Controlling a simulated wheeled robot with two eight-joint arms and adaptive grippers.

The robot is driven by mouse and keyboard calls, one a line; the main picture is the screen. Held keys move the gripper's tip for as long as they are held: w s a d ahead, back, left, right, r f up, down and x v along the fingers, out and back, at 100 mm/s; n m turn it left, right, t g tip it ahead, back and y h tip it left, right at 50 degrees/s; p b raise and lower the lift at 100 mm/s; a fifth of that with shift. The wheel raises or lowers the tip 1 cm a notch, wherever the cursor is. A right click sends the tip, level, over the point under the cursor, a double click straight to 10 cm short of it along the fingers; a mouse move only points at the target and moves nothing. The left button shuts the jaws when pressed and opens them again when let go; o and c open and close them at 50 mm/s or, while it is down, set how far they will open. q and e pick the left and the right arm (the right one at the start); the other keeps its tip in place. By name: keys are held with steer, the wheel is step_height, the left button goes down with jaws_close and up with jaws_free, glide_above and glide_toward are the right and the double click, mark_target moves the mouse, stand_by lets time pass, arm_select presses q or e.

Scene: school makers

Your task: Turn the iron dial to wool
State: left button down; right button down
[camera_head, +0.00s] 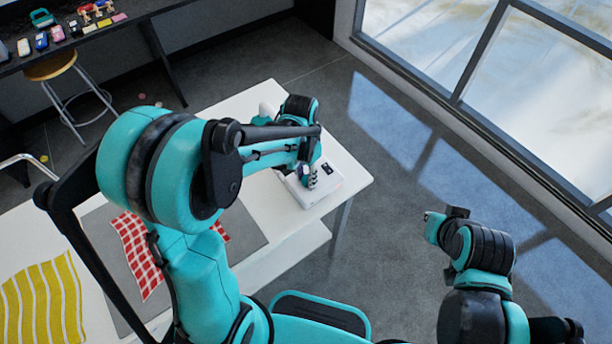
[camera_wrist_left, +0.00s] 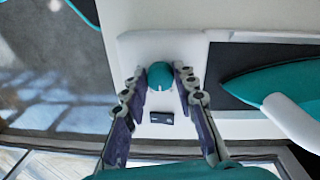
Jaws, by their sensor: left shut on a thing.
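The iron station is a white box (camera_head: 330,188) at the table's right end, partly hidden by my left arm. My left gripper (camera_head: 307,178) is over it. In the left wrist view, a round teal dial (camera_wrist_left: 160,75) sits on the white box, with a small pale mark on its lower side. The fingers of my left gripper (camera_wrist_left: 160,72) are closed on the dial from both sides. A small dark display (camera_wrist_left: 162,117) lies just below the dial; its text is too small to read. The end of my right arm (camera_head: 445,218) hangs over the floor, jaws unclear.
In the wrist view, a teal and white shape (camera_wrist_left: 270,82), perhaps the iron, lies right of the box. A red checked cloth (camera_head: 138,255) lies on a grey mat (camera_head: 98,228). A yellow striped cloth (camera_head: 45,303) lies at left. A stool (camera_head: 50,66) stands by the back bench.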

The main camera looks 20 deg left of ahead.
mark_target(305, 177)
arm_select(q)
steer(key=m, duration=0.5)
steer(key=shift+w+m, duration=0.1)
steer(key=shift+m, duration=0.2)
stand_by(0.4)
steer(key=c, duration=1.2)
jaws_free()
steer(key=r, duration=1.2)
steer(key=shift+w+a, duration=0.25)
steer(key=shift+w, duration=0.05)
